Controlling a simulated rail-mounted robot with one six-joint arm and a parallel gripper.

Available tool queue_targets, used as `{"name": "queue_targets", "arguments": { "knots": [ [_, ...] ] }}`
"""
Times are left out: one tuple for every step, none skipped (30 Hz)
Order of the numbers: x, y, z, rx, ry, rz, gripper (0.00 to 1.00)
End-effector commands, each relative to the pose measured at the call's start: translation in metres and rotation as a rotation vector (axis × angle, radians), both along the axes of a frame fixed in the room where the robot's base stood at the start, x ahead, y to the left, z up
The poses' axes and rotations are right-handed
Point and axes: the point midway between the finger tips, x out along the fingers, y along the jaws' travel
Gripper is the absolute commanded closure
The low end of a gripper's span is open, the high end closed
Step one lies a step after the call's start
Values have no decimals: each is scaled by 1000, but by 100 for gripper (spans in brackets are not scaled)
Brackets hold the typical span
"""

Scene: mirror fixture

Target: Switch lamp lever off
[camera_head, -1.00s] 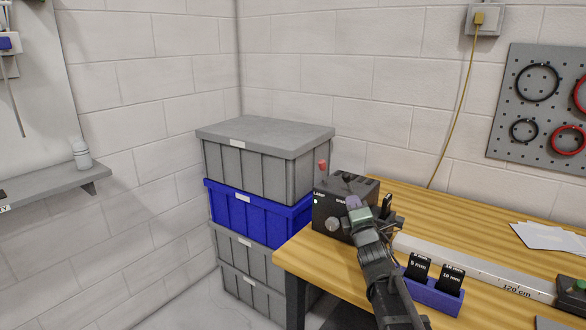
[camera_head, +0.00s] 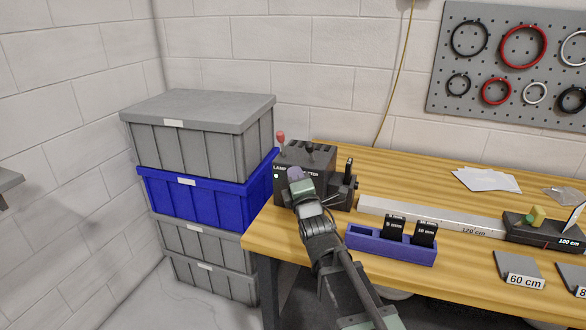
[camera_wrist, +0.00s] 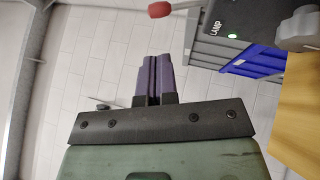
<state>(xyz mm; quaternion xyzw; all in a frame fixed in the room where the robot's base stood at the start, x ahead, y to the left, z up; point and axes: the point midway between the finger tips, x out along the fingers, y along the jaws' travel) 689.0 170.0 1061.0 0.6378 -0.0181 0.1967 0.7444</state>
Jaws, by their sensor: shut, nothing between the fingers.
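The lamp lever (camera_head: 281,137) has a red knob and stands up at the left end of a black box (camera_head: 322,160) on the bench. A small lit green indicator (camera_head: 276,176) is below it, next to the LAMP label. In the wrist view the red knob (camera_wrist: 159,9) is at the top edge, and the indicator (camera_wrist: 218,24) shows green. My gripper (camera_head: 295,173) is in front of the box, right of and below the lever. Its purple fingertips (camera_wrist: 153,75) are together, empty and apart from the knob. The gripper partly hides the box front.
A black lever (camera_head: 311,150) stands right of the lamp lever. Stacked grey and blue crates (camera_head: 200,140) are left of the bench (camera_head: 410,160). A blue holder (camera_head: 391,246) with black cards and a long rail (camera_head: 430,220) lie to the right.

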Motion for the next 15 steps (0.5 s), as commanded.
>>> {"name": "queue_targets", "arguments": {
  "knots": [
    [11,3,5,0,0,0,100],
    [16,5,7,0,0,0,100],
    [24,7,10,1,0,0,100],
    [30,9,12,1,0,0,100],
    [37,11,14,1,0,0,100],
    [45,13,16,1,0,0,100],
    [51,15,18,1,0,0,100],
    [57,17,20,1,0,0,100],
    [65,19,22,1,0,1,100],
    [71,21,24,1,0,1,100],
    [77,23,26,0,0,1,100],
    [85,25,28,0,0,1,100],
    [90,27,30,0,0,1,100],
    [95,28,31,0,0,1,100],
    [101,30,32,0,0,1,100]
  ]
}}
